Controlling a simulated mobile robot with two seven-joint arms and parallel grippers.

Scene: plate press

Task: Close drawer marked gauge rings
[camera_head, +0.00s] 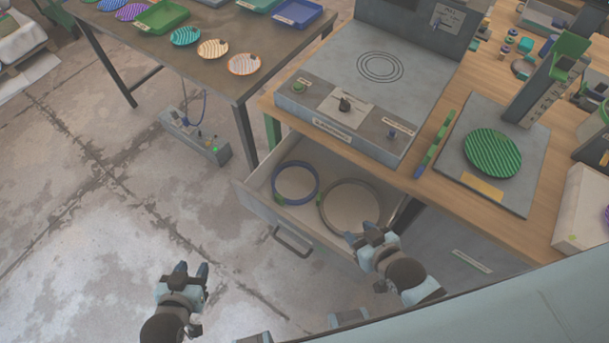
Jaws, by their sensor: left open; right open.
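The grey drawer (263,210) under the workbench is pulled out. A blue ring (295,182) and a grey-brown ring (349,207) lie inside it. Its bar handle (292,242) is on the front panel, which faces down and left. I cannot read any label on this drawer. My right gripper (371,233) is open and empty, over the right end of the drawer near the grey-brown ring; I cannot tell whether it touches anything. My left gripper (190,270) is open and empty, over the floor to the left of the drawer, apart from the handle.
A press with a control panel (345,113) stands on the wooden workbench (437,189) above the drawer. A green ridged plate (493,153) lies on a stand to the right. A dark table (180,70) with plates and trays stands at the back left.

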